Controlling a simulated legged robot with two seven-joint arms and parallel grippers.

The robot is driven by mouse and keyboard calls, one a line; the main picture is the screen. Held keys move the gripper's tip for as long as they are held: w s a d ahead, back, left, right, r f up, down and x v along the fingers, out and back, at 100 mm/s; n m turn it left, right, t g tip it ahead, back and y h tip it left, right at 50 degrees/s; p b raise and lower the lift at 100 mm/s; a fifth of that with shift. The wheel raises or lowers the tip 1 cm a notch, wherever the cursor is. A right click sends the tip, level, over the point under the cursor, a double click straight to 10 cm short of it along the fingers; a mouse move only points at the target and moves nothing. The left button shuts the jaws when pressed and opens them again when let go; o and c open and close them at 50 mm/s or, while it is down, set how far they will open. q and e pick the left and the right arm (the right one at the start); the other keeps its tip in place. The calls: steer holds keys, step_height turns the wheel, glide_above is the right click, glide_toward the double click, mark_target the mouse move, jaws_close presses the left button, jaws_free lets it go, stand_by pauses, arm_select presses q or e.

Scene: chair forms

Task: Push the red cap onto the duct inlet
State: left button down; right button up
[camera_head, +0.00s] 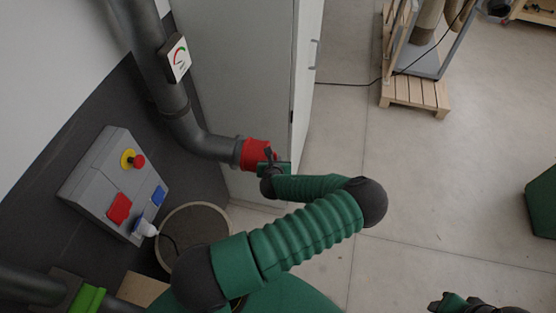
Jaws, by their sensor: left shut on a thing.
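The red cap (254,153) is at the open end of the grey duct (206,143), which bends down from the wall and ends in a collar, the inlet (238,151). The cap lines up with the inlet and appears to touch it; I cannot tell how far it is pushed on. My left gripper (272,165) is shut on the red cap at its right side. The fingers are small and partly hidden by my own wrist. My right gripper (452,300) shows only in part at the bottom right edge, away from the duct, and its fingers are unclear.
A grey control box (100,176) with a red knob and coloured buttons is at the left. A round bin (196,222) stands below. A tall cabinet (245,70) is behind the cap. The floor to the right is mostly clear.

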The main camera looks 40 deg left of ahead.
arm_select(q)
steer(key=shift+s+a, duration=0.25)
steer(key=shift+a, duration=0.05)
steer(key=shift+s+a, duration=0.2)
steer(key=shift+a, duration=0.2)
steer(key=shift+s+a, duration=0.3)
steer(key=shift+a, duration=0.15)
stand_by(0.9)
steer(key=c, duration=1.4)
jaws_free()
steer(key=shift+o, duration=0.2)
